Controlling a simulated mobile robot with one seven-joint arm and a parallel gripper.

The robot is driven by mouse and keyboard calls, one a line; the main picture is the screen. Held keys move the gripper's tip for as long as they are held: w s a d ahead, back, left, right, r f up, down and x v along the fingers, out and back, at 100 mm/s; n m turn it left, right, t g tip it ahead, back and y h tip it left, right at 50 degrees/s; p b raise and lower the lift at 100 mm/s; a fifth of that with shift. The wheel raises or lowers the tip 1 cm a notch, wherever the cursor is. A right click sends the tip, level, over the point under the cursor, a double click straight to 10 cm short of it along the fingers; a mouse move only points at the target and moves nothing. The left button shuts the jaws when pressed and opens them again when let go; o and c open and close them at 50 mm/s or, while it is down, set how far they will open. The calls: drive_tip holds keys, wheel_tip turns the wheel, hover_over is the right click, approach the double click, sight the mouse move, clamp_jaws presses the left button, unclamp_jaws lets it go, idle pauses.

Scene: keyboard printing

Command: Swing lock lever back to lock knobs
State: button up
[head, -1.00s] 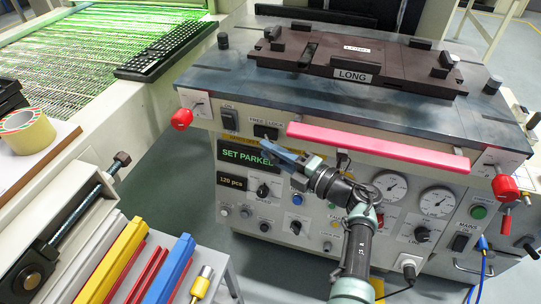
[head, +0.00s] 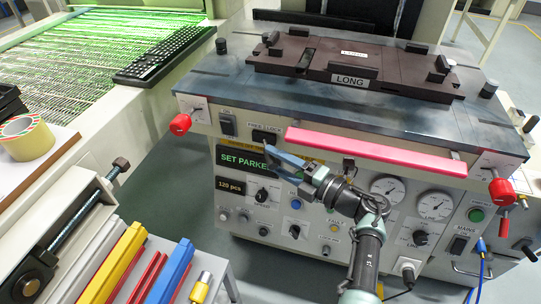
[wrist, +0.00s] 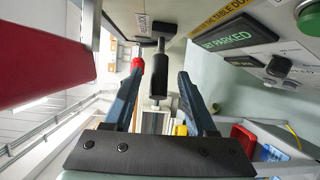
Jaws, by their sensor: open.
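The lock lever shows in the wrist view as a dark handle (wrist: 158,85) between my two blue fingers, apart from them as far as I can tell. In the head view, its dark mount (head: 265,136) sits below the FREE/LOCK label on the machine's front; my gripper (head: 263,150) is just below it and hides most of the lever. In the wrist view, my gripper (wrist: 159,80) is open, with a finger on either side of the handle. Red knobs stand at the front's left (head: 180,124) and right (head: 503,190) ends.
A long red bar (head: 375,152) runs along the front edge, right of my gripper. Below are the SET PARKED display (head: 245,161), dials and buttons. A brown LONG fixture (head: 395,68) lies on the table top. The floor gap left of the machine is clear.

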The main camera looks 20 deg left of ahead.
drive_tip(key=p+v, duration=0.1)
drive_tip(key=v, duration=0.9)
drive_tip(key=shift+d, duration=0.4)
drive_tip(key=shift+s+d, duration=0.1)
drive_tip(key=shift+s, duration=0.05)
